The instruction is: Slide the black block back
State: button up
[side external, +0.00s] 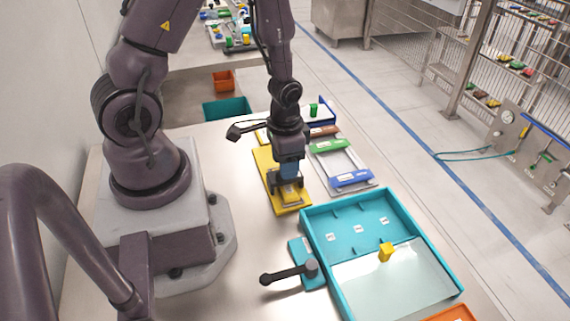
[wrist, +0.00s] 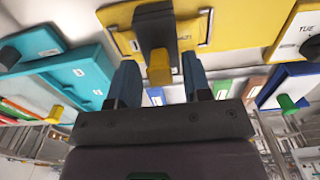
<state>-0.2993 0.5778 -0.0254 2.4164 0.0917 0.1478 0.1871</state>
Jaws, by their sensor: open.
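The black block (wrist: 155,25) sits on a yellow board (wrist: 240,25) and has a yellow knob (wrist: 158,68) at its near end in the wrist view. In the side view the yellow board (side external: 268,168) lies beneath my gripper (side external: 289,172). A dark part of the block (side external: 291,187) shows just below the fingers; the rest is hidden. My gripper (wrist: 159,65) is open, its blue fingers pointing down, one on each side of the block's line in the wrist view. Whether the fingers touch the block cannot be told.
Another black-handled lever (side external: 237,131) is left of my gripper. A rack with green (side external: 329,146) and blue (side external: 351,179) blocks is close on the right.

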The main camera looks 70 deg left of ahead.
jog(key=shift+f, duration=0.6)
grip_shut()
jog(key=a, duration=1.3)
jog(key=shift+a, duration=0.1)
grip_release()
jog(key=shift+r, duration=0.15)
